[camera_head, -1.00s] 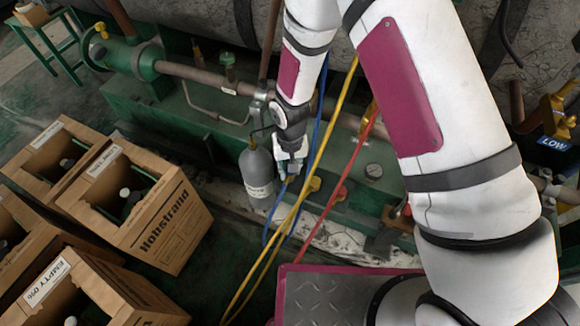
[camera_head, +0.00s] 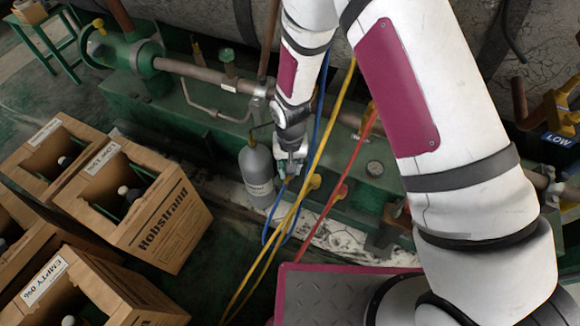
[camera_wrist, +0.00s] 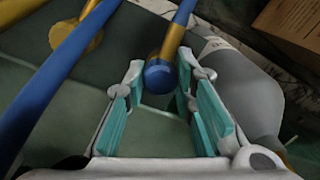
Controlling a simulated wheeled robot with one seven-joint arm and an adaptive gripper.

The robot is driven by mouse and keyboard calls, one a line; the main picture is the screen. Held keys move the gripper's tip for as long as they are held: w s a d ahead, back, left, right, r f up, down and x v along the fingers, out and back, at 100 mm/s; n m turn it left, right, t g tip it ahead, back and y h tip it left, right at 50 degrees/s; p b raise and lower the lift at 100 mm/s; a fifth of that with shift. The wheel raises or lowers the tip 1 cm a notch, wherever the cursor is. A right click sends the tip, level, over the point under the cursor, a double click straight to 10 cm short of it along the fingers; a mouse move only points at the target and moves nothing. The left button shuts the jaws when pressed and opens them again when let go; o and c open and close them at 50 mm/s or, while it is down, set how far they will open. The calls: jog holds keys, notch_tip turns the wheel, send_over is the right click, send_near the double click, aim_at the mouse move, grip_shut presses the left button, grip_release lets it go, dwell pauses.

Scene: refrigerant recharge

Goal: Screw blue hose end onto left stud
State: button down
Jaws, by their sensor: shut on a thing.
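In the wrist view the blue hose end (camera_wrist: 158,77) sits between the teal pads of my gripper (camera_wrist: 160,108), its round blue face toward the camera. A brass fitting (camera_wrist: 173,40) runs up behind it to the blue hose. The pads stand at either side of the hose end; contact is hard to see. In the head view my gripper (camera_head: 289,160) is small, pointing down beside a grey cylinder (camera_head: 257,172). The blue hose (camera_head: 271,228) hangs below it in a loop. I cannot make out the left stud; my gripper and the hoses cover much of that area.
A yellow hose (camera_head: 316,160) and a red hose (camera_head: 345,180) run close to the right of my gripper. A round gauge (camera_head: 374,168) is on the green machine base (camera_head: 180,120). Open cardboard boxes (camera_head: 165,225) stand at left.

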jog(key=m, duration=0.2)
jog(key=shift+m, duration=0.4)
jog(key=m, duration=0.7)
jog(key=shift+s+f, duration=0.1)
jog(key=m+p, duration=0.1)
jog(key=m, duration=0.1)
jog(key=shift+m, duration=0.3)
jog(key=c, duration=1.3)
grip_release()
jog(key=shift+m, duration=0.3)
